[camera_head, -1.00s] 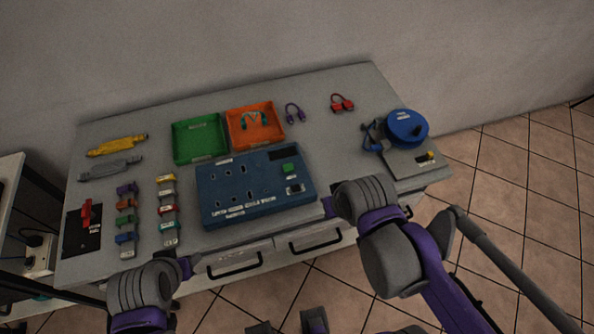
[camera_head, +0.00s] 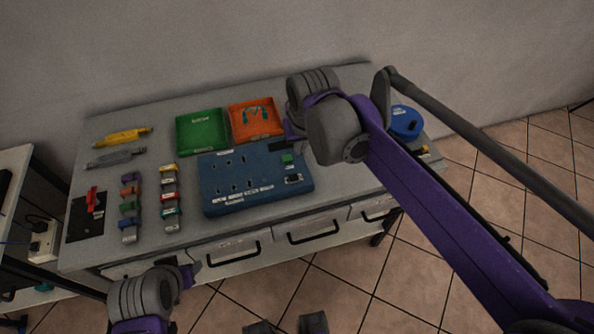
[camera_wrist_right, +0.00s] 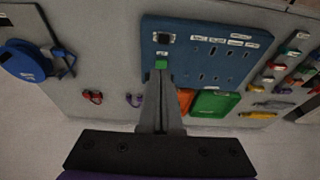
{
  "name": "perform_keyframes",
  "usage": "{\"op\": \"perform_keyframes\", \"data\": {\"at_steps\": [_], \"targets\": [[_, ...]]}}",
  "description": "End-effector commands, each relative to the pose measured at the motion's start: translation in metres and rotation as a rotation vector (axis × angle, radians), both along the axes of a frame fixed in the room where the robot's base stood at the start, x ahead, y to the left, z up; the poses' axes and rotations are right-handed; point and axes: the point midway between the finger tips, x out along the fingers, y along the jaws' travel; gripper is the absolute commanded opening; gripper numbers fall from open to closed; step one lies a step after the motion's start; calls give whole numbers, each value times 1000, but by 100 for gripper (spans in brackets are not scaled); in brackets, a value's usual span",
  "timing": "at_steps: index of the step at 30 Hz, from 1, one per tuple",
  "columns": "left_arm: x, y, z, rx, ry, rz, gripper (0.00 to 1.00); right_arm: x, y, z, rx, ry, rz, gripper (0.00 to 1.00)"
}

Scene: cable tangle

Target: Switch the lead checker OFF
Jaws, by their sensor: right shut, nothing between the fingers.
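The lead checker, a blue panel (camera_head: 222,180) with several socket holes and white labels, lies on the grey table; it also shows in the right wrist view (camera_wrist_right: 212,78). At its right end are a green block (camera_head: 287,159) and a small black part on a white plate (camera_head: 293,178). The wrist view shows the green block (camera_wrist_right: 161,63) and the black part (camera_wrist_right: 164,38) too. My right gripper (camera_wrist_right: 161,76) is shut and empty, its tips at the green block; contact cannot be told. My left gripper (camera_head: 192,270) is at the table's front edge, its jaws unclear.
A green tray (camera_head: 180,137) and an orange tray (camera_head: 235,128) stand behind the panel. Several small coloured connectors (camera_head: 170,196) lie to its left. A blue reel (camera_head: 405,122) stands at the right, partly behind my right arm. Drawer handles (camera_head: 315,235) line the front.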

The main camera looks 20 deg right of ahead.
Motion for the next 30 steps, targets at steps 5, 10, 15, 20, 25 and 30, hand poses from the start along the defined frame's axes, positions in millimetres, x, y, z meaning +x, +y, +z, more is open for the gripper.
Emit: {"op": "perform_keyframes", "data": {"at_steps": [5,10,15,20,25,30], "targets": [[0,0,-1,0,1,0,53,3,0,-10,0,0,0,0],[-1,0,-4,0,2,0,53,12,0,-40,0,0,0,0],[-2,0,-8,0,4,0,53,22,0,-76,0,0,0,0],[-3,0,-11,0,6,0,53,29,1,-106,0,0,1,0],[-3,0,-12,0,6,0,53,28,1,-127,0,0,0,0],[-3,0,-12,0,6,0,53,28,1,-136,0,-1,0,0]]}}
